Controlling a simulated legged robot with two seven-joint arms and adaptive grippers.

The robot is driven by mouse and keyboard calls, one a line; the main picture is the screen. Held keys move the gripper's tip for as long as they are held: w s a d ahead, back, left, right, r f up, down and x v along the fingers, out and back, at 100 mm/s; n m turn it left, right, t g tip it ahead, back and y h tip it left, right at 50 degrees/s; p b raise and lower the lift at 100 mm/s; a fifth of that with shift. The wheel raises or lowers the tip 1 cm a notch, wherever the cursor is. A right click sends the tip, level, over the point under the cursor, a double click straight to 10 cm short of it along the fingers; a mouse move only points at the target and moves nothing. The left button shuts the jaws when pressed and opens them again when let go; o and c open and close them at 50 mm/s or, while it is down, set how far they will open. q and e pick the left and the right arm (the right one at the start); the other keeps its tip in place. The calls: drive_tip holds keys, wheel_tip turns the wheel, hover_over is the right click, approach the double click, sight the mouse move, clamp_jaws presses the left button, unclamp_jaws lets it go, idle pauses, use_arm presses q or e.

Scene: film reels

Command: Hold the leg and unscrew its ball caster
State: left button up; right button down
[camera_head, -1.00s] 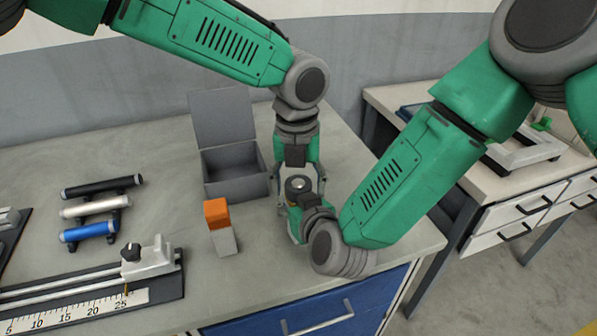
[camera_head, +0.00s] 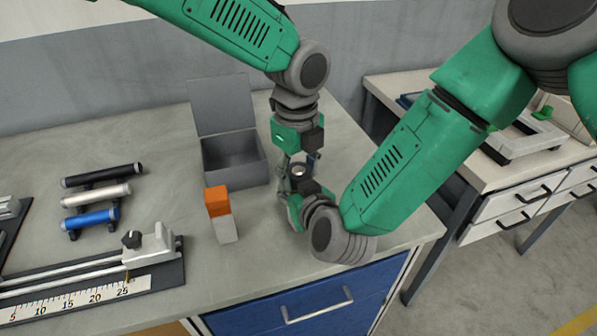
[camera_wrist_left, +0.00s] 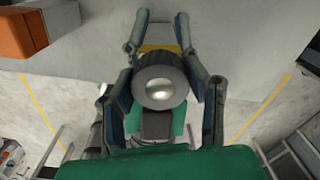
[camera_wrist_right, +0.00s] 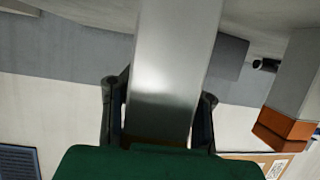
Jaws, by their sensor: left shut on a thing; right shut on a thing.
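The ball caster (camera_head: 298,171) has a dark round housing and a shiny metal ball; the left wrist view shows it face-on (camera_wrist_left: 158,88). My left gripper (camera_head: 298,160) comes down from above, shut on the caster. The silver leg (camera_wrist_right: 172,65) shows large in the right wrist view, between the fingers of my right gripper (camera_wrist_right: 158,112). My right gripper (camera_head: 299,192) is shut on the leg, just below the left one, over the table's right part. Both grippers hide most of the leg in the head view. I cannot tell how far the caster is threaded in.
An open grey box (camera_head: 205,158) stands behind and left of the grippers. An orange-and-grey block (camera_head: 221,215) stands upright to their left. Black, white and blue handles (camera_head: 92,217) and a ruler fixture (camera_head: 100,292) lie farther left. The table's front edge is close to my right arm.

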use_arm(q)
drive_tip(key=shift+d+n, duration=0.1)
drive_tip(key=shift+n, duration=0.6)
drive_tip(key=o, duration=1.3)
